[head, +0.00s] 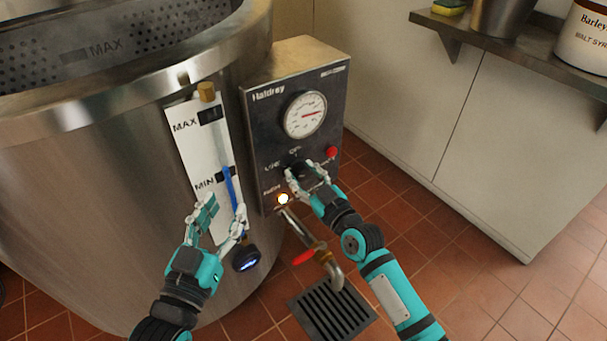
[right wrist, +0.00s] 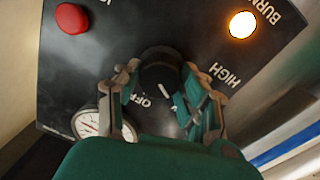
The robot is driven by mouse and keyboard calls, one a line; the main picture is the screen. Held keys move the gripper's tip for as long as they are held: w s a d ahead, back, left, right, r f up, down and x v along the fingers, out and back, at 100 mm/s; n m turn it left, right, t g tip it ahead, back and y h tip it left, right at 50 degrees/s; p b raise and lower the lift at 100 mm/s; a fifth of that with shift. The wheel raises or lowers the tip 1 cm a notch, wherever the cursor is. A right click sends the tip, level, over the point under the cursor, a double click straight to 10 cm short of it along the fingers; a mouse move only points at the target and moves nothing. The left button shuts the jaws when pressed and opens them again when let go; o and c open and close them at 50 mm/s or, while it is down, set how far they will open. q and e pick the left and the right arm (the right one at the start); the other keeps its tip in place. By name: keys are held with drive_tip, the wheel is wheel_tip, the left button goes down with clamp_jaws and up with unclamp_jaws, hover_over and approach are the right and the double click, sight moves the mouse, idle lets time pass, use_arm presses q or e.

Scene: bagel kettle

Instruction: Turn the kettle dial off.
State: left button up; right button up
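The kettle dial is a round black knob (right wrist: 160,76) on the black control panel (head: 268,130). In the right wrist view its white mark lies towards the lower right, between the OFF and HIGH labels and closer to OFF. My right gripper (head: 308,178) is at the dial, with one finger on each side of it. In the right wrist view the fingertips (right wrist: 160,72) are close against the knob's sides; I cannot tell whether they press on it. In the head view the gripper hides most of the dial. My left gripper (head: 222,212) is open and empty in front of the kettle (head: 110,190).
A lit burner lamp (head: 283,198), a red button (head: 331,152) and a gauge (head: 305,115) are on the panel. A tap with a red handle (head: 303,257) sticks out below, over a floor drain (head: 333,312). A shelf (head: 520,40) is at the right. Tiled floor is free there.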

drive_tip(key=c, duration=0.5)
drive_tip(key=shift+c, duration=0.2)
drive_tip(key=m+p, duration=0.2)
drive_tip(key=m, duration=0.1)
drive_tip(key=shift+r+m, duration=0.15)
drive_tip(key=shift+m, duration=0.15)
drive_tip(key=m+p, duration=0.1)
drive_tip(key=m, duration=0.3)
drive_tip(key=shift+p, duration=0.3)
drive_tip(key=shift+d+m+g, duration=0.1)
drive_tip(key=shift+m+g, duration=0.3)
drive_tip(key=shift+m, duration=0.8)
use_arm(q)
drive_tip(key=s+a+f+g+y, duration=0.1)
drive_tip(key=s+a+f+g, duration=0.1)
drive_tip(key=s+f+g, duration=0.2)
drive_tip(key=s+a+f+g+y, duration=0.2)
drive_tip(key=s+f+g, duration=0.2)
drive_tip(key=f, duration=0.6)
drive_tip(key=shift+s+a+n+g, duration=0.15)
drive_tip(key=shift+s+n+g, duration=0.15)
drive_tip(key=shift+g, duration=0.8)
use_arm(e)
drive_tip(key=shift+w+m, duration=0.1)
drive_tip(key=shift+m, duration=0.6)
drive_tip(key=o, duration=1.2)
